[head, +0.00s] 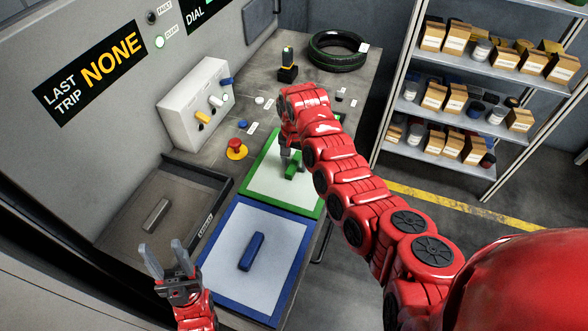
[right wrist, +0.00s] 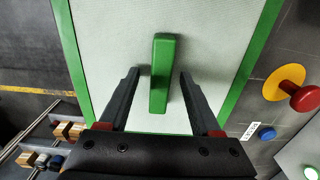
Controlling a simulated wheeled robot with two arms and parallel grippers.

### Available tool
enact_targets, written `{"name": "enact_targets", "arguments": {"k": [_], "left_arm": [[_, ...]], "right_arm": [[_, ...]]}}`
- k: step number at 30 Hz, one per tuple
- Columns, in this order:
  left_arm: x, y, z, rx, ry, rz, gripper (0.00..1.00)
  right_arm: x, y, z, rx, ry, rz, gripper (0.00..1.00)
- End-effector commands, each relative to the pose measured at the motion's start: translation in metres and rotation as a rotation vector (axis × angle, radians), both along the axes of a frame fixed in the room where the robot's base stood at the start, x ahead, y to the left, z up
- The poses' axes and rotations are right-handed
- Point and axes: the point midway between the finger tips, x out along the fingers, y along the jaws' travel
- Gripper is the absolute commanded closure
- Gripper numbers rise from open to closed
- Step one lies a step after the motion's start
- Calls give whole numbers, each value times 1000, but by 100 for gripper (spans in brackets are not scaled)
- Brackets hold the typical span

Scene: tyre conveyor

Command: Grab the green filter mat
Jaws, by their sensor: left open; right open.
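The green filter mat (head: 261,181) is a pale sheet with a green border and a green bar handle (head: 293,170) in its middle, lying on the bench. In the right wrist view the green handle (right wrist: 162,75) stands between the two fingers of my right gripper (right wrist: 160,85), with a gap on each side. My right gripper (head: 289,157) is open over the mat and partly hides it, together with my right arm. My left gripper (head: 163,262) is open and empty, left of the blue-bordered mat (head: 230,268).
The blue-bordered mat has a blue handle (head: 251,252). A grey tray (head: 180,180) with a grey bar is at the left. A red button (head: 236,145), a box with levers (head: 196,100) and a tyre (head: 338,51) are behind. Shelves (head: 440,150) stand at right.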

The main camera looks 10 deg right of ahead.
Motion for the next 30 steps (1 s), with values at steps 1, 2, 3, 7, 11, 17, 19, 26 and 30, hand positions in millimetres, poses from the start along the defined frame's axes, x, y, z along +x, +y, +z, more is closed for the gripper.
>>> {"name": "enact_targets", "arguments": {"k": [1, 2, 3, 7, 11, 17, 19, 26, 30], "left_arm": [[0, 0, 0, 0, 0, 0, 50], [0, 0, 0, 0, 0, 0, 50], [0, 0, 0, 0, 0, 0, 50], [0, 0, 0, 0, 0, 0, 50], [0, 0, 0, 0, 0, 0, 50], [0, 0, 0, 0, 0, 0, 50], [0, 0, 0, 0, 0, 0, 50], [0, 0, 1, 0, 0, 0, 50], [0, 0, 3, 0, 0, 0, 50]], "right_arm": [[0, 0, 1, 0, -1, 0, 35], [0, 0, 1, 0, -1, 0, 35], [0, 0, 1, -1, -1, 0, 37], [0, 0, 1, 0, -1, 0, 60], [0, 0, 1, 0, -1, 0, 84], [0, 0, 1, 0, -1, 0, 100], [0, 0, 1, 0, -1, 0, 100], [1, 0, 2, 0, -1, 0, 100], [1, 0, 10, 0, -4, 0, 100]]}}
